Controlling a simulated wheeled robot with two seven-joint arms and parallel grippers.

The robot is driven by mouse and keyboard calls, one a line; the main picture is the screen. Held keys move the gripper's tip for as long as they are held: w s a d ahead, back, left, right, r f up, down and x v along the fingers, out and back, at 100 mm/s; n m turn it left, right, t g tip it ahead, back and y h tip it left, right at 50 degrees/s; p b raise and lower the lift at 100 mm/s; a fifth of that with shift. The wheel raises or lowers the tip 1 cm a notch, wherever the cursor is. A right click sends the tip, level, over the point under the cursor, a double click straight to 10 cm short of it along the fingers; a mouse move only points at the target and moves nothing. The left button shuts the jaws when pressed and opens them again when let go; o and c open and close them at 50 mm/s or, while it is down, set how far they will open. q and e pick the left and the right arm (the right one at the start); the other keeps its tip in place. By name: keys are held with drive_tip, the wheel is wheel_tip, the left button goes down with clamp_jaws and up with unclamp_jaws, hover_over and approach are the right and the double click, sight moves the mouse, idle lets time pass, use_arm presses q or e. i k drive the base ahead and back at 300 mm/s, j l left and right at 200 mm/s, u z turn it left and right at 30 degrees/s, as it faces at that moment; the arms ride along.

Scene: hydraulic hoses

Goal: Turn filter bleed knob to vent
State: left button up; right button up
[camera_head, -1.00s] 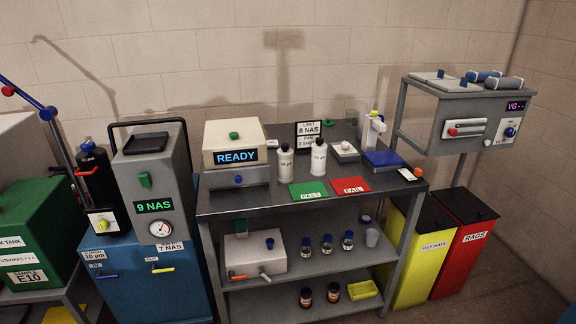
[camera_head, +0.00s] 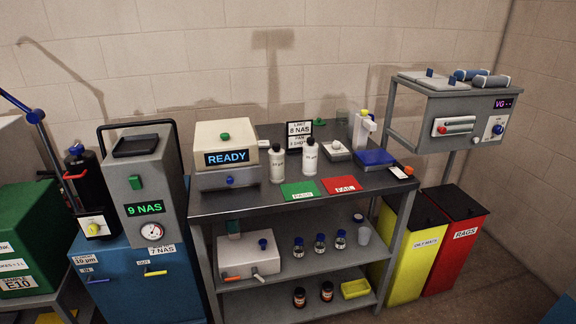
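A black filter cylinder (camera_head: 91,184) stands upright at the left, behind and beside the grey unit reading "9 NAS". It has a blue knob (camera_head: 76,149) on top. A white plate (camera_head: 107,234) with a yellow knob (camera_head: 95,228) is at its foot, above the blue cabinet's "10 µm" label. I cannot tell which of these knobs is the bleed knob, and the markings around the yellow knob are too small to read. Neither of my grippers is in view.
The grey unit (camera_head: 150,190) stands on a blue cabinet (camera_head: 165,285). A green tank (camera_head: 35,222) is at the far left, with a blue bar (camera_head: 20,104) above it. The grey bench (camera_head: 240,203) holds a "READY" box (camera_head: 225,142) and bottles. Yellow and red bins stand right.

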sight(92, 229)
drive_tip(key=u, duration=1.45)
drive_tip(key=i+j+u, duration=0.7)
drive_tip(key=i+l, duration=0.05)
drive_tip(key=l, duration=0.05)
